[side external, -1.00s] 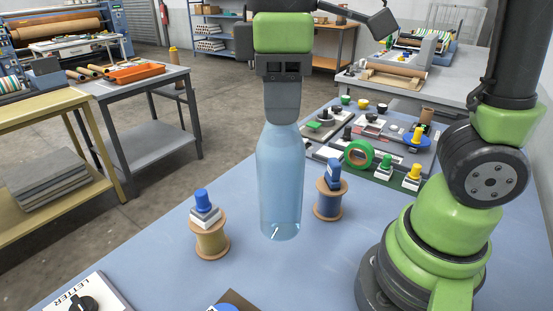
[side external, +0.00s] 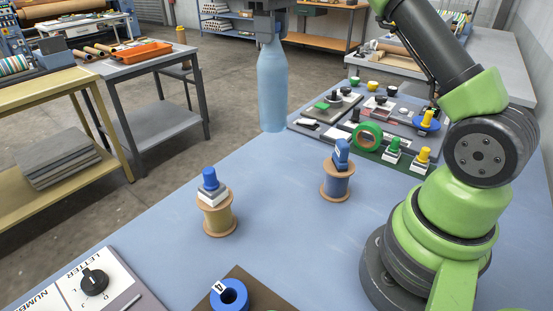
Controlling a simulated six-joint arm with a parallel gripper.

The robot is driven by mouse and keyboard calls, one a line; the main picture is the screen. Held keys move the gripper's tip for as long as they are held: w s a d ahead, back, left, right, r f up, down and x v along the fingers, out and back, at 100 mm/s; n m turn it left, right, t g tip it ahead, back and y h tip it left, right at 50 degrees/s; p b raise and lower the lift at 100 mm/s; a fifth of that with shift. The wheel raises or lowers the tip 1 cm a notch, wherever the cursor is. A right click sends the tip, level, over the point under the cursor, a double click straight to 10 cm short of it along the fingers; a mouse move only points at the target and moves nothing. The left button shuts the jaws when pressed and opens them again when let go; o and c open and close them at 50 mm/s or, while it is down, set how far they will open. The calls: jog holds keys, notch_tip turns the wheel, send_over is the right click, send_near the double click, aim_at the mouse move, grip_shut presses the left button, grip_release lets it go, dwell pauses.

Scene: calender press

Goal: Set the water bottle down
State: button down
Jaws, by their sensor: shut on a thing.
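The water bottle (side external: 272,92) is a translucent light blue bottle, upright, in the upper middle of the side external view. My gripper (side external: 268,38) is shut on its top end and holds it from above. The bottle's base shows near the far left edge of the blue-grey table (side external: 270,215). Whether the base touches the table or hangs above it, I cannot tell. The fingertips are partly hidden at the bottle's neck.
Two spools with blue-topped pieces, one tan (side external: 217,215) and one blue (side external: 337,182), stand on the table. A board with coloured knobs and a green ring (side external: 368,136) lies right of the bottle. A letter dial panel (side external: 95,281) and blue ring (side external: 229,295) are in front.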

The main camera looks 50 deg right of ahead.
aim_at(276, 80)
jog(key=shift+w+d+f+m, duration=0.1)
jog(key=shift+d+f+m, duration=0.05)
jog(key=shift+d, duration=0.3)
jog(key=shift+d+f+m, duration=0.1)
jog(key=shift+d+m, duration=0.05)
jog(key=shift+d, duration=0.25)
jog(key=shift+d+f, duration=0.1)
jog(key=shift+f, duration=4.95)
jog(key=c, duration=0.8)
grip_release()
jog(key=shift+o, duration=0.2)
